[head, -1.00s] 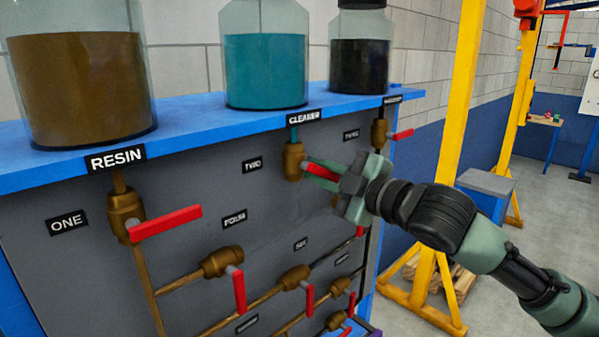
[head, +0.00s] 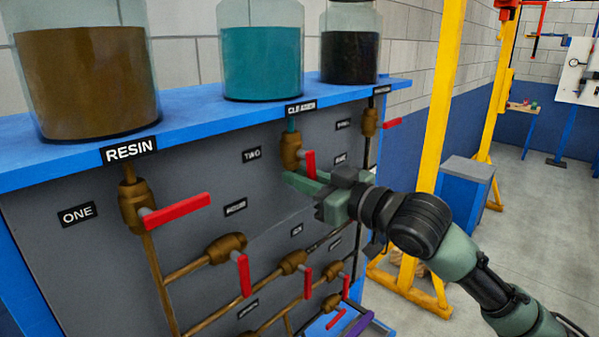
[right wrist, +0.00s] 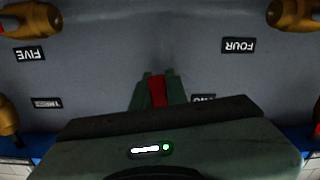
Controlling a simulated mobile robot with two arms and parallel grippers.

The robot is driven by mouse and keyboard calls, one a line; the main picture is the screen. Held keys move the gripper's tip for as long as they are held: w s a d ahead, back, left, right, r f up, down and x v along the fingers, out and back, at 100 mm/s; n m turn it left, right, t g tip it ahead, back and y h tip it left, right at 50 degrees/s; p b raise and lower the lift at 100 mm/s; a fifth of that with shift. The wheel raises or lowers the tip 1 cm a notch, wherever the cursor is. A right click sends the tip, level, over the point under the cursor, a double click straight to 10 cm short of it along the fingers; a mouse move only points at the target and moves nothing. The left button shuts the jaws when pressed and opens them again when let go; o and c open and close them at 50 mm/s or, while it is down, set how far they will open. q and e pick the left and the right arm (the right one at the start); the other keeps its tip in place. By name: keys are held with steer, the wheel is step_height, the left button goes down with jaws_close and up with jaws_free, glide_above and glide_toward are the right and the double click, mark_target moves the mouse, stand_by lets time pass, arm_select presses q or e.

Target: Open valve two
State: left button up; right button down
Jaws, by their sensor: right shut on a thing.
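Valve two is a brass valve (head: 291,152) under the CLEANER label, beside the TWO label (head: 251,154). Its red handle (head: 310,162) now points mostly down, with its lower end at my right gripper. My right gripper (head: 304,182) is shut on that handle, just below the valve body. In the right wrist view the red handle (right wrist: 157,92) shows between the two green fingers. The valve body is not visible there. My left gripper is not in view.
Valve one (head: 135,206) has its red handle pointing right. Valve three (head: 370,122) also has its handle pointing right. Valve four's handle (head: 244,275) hangs down at the lower left. A blue shelf (head: 205,122) with jars overhangs the panel. A yellow post (head: 437,130) stands right of the panel.

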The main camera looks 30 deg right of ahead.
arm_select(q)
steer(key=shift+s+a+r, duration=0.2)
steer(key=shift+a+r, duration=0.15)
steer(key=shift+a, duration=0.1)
arm_select(e)
steer(key=shift+s+a+m, duration=0.1)
steer(key=shift+a+m, duration=0.25)
steer(key=shift+m, duration=0.45)
steer(key=c, duration=1.4)
jaws_free()
